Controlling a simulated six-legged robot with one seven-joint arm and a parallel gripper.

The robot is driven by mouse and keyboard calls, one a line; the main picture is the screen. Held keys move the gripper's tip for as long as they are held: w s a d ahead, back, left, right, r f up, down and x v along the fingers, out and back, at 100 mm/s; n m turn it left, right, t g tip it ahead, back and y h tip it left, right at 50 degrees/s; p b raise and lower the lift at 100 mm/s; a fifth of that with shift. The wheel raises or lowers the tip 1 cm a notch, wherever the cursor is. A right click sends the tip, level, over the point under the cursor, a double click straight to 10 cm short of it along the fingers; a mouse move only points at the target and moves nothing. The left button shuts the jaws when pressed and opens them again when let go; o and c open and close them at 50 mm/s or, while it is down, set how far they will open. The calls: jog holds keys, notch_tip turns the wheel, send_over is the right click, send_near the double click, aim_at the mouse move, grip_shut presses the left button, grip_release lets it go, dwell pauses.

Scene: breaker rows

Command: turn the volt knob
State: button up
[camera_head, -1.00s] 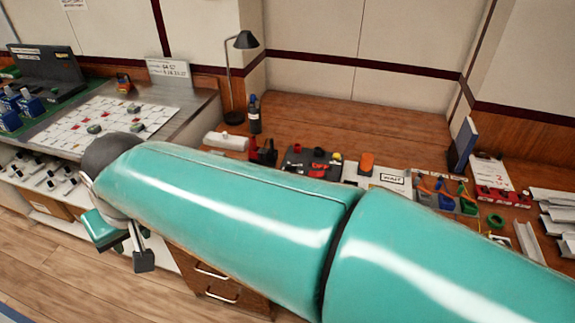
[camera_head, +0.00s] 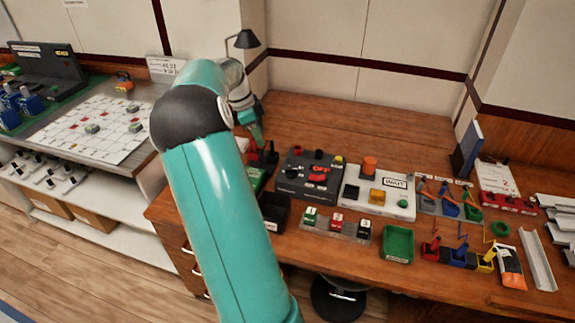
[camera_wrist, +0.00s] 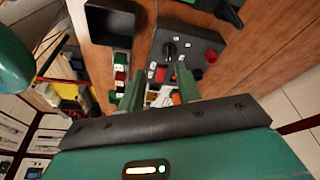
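A dark grey control box (camera_head: 300,190) stands on the wooden desk, with a black round knob (camera_head: 292,173) and a red part marked OFF (camera_head: 319,175). In the wrist view the box (camera_wrist: 190,40) lies beyond the fingers, with the black knob (camera_wrist: 169,49) ringed by small white labels and a red button (camera_wrist: 211,57). No label reading volt is legible. My gripper (camera_wrist: 162,76) is open and empty, its two green fingers apart and short of the knob. In the head view my gripper (camera_head: 257,134) is small, above the desk to the left of the box.
A black open bin (camera_head: 274,212) and several coloured switches (camera_head: 336,222) stand near the desk's front. A white box with an orange knob (camera_head: 370,165) is to the right. A green tray (camera_head: 397,243) is at the front. The back of the desk is clear.

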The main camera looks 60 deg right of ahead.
aim_at(291, 169)
jog(key=s+d+f, duration=0.2)
jog(key=f, duration=0.3)
jog(key=s+d+f+m, duration=0.1)
jog(key=s+d+f, duration=0.1)
jog(key=f, duration=0.3)
jog(key=s+d+f+m+g, duration=0.1)
jog(key=s+d+f, duration=0.1)
jog(key=f, duration=0.3)
jog(key=shift+s+d+f, duration=0.2)
jog(key=shift+s+d, duration=0.15)
jog(key=shift+s, duration=0.25)
grip_shut()
